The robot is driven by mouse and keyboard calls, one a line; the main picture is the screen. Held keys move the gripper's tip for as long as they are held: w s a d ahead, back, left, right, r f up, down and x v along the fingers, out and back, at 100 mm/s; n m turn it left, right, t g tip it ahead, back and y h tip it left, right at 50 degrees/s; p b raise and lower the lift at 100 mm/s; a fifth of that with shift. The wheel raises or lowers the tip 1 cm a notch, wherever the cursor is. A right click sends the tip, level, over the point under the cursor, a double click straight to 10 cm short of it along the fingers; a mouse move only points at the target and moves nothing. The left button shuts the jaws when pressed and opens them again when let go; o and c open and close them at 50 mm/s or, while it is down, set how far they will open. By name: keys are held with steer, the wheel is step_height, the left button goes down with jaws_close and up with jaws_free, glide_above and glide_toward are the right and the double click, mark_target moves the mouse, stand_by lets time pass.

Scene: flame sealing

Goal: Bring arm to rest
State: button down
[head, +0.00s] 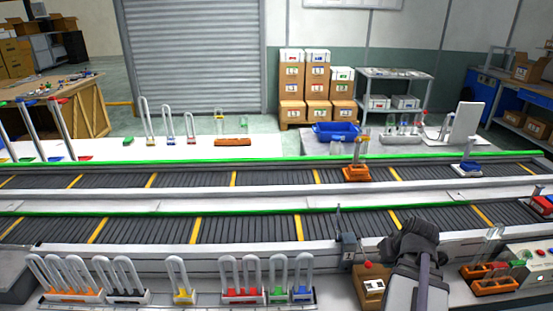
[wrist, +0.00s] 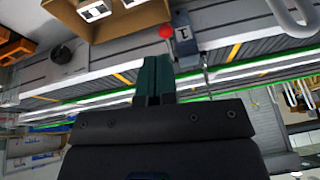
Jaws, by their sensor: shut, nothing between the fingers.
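My arm (head: 418,270) reaches up from the lower right in the head view, its dark wrist end over the near edge of the front conveyor. The fingertips cannot be made out in that view. In the wrist view my gripper (wrist: 155,75) shows two dark teal fingers side by side, shut with nothing between them. Beyond them are a small grey post box marked 1 (wrist: 182,38) and a red ball (wrist: 166,32), both apart from the fingers as far as I can tell. In the head view the grey box (head: 347,250) stands just left of my arm.
A cardboard box (head: 370,290) sits left of my arm. A rack of glass U-tubes (head: 240,297) lines the front left. Orange holders (head: 488,278) stand at the right. Two conveyors (head: 150,228) cross the middle; an orange fixture (head: 356,174) stands on the far one. The near belt's left part is clear.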

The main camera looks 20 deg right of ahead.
steer(key=w+a+n+g, duration=0.2)
steer(key=w+a, duration=0.1)
steer(key=a, duration=1.3)
steer(key=w+a+f+n+g, duration=0.1)
steer(key=w+a+n+g, duration=0.1)
steer(key=a, duration=1.3)
steer(key=shift+w+a+y, duration=0.3)
steer(key=shift+w+a, duration=0.05)
steer(key=shift+w, duration=0.1)
